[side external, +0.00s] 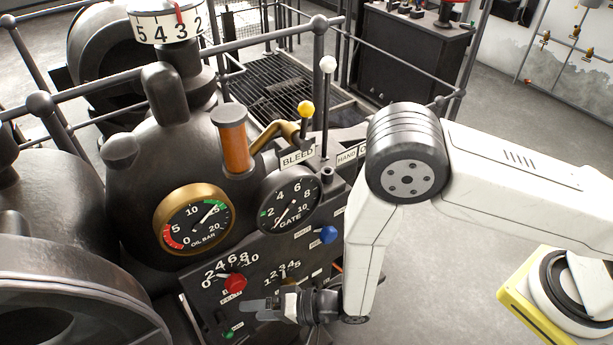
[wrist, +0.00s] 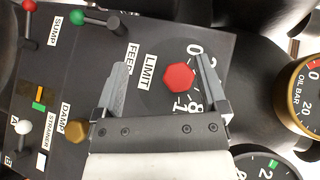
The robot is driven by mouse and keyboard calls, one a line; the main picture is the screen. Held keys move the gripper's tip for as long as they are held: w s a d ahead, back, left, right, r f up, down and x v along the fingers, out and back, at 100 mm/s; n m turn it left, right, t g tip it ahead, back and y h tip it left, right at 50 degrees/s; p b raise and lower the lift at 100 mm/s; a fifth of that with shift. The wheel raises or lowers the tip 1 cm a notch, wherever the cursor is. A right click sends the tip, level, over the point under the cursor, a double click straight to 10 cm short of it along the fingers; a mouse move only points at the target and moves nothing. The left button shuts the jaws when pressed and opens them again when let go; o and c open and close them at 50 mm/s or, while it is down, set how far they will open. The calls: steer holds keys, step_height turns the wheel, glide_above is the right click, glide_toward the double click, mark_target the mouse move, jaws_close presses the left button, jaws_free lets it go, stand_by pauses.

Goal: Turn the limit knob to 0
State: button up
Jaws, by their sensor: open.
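The limit knob is a red hexagonal knob (side external: 235,283) on the dark sloping panel, under an arc of white numbers from 0 to 10. In the wrist view the red knob (wrist: 179,77) lies beside the white LIMIT label (wrist: 150,71). My gripper (side external: 250,308) is open and empty, just right of and below the knob in the side view. In the wrist view my gripper (wrist: 161,63) has its fingers on either side of the knob, which appears nearer the right finger. Contact cannot be told. The right finger hides part of the scale. The knob's pointer setting cannot be read.
A brass knob (wrist: 76,130) sits close to the left finger in the wrist view. Green (wrist: 112,24) and red (wrist: 29,6) levers stand on the panel. A blue knob (side external: 328,235) and the gate gauge (side external: 290,200) are above my gripper in the side view.

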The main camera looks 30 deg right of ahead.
mark_target(240, 287)
steer(key=shift+w+d+r+m+t+y, duration=0.15)
steer(key=shift+d+r+m+t, duration=0.1)
steer(key=shift+d+t, duration=0.4)
steer(key=shift+w+d+r+m+t+y, duration=0.1)
steer(key=shift+w+d+r+m+t, duration=0.15)
steer(key=shift+d+t, duration=0.4)
steer(key=shift+w+d+r+m+t+y, duration=0.1)
steer(key=shift+d+r+m+t+y, duration=0.15)
steer(key=shift+d+t, duration=0.4)
steer(key=shift+x, duration=3.8)
steer(key=shift+f, duration=0.15)
jaws_close()
